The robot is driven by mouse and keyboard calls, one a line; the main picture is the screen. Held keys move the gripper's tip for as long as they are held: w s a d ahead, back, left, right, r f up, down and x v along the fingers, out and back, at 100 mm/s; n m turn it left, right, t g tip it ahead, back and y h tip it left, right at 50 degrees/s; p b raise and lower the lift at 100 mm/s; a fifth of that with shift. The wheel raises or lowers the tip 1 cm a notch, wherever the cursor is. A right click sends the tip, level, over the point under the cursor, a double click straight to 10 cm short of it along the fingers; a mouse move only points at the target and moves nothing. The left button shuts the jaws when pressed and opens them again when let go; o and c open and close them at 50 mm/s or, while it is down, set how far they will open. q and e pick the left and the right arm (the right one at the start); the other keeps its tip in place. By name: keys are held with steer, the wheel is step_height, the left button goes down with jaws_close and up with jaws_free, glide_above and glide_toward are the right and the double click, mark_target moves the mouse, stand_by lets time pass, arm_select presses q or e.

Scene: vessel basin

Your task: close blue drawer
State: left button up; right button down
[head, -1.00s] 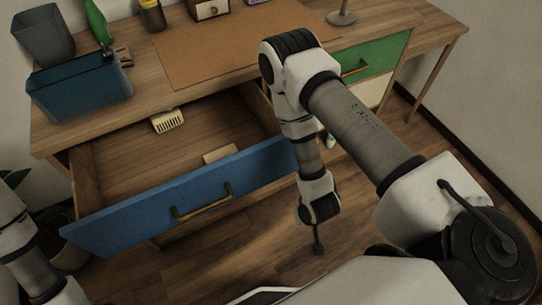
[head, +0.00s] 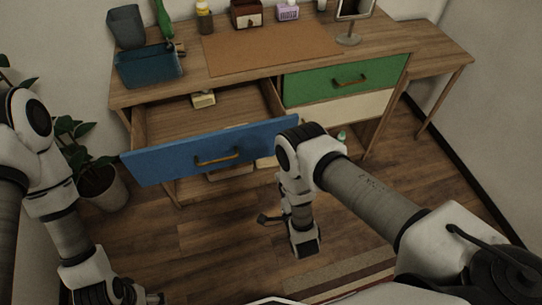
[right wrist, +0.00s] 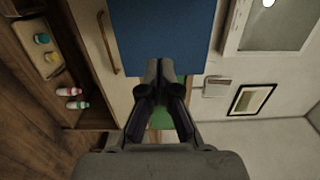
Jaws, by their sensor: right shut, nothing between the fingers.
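The blue drawer (head: 165,162) is pulled out of the desk on its left side, with a brass handle (head: 217,160) on its front. It holds a small yellowish object (head: 203,100); part of its inside is hidden by the front. My left gripper (head: 150,298) is at the bottom left edge, partly cut off.
A green drawer (head: 330,82) with a cream drawer (head: 345,112) under it is shut at right. A blue-green bin (head: 150,70) and several small things stand on the desktop. A potted plant (head: 98,185) stands left. The wooden floor before the desk is clear.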

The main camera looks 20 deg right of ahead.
mark_target(268, 142)
steer(key=w+b, duration=1.1)
steer(key=b, duration=0.2)
steer(key=shift+w+d+r, duration=0.1)
steer(key=shift+w, duration=0.3)
steer(key=shift+w+r, duration=0.1)
steer(key=shift+w, duration=0.1)
steer(key=shift+w, duration=0.1)
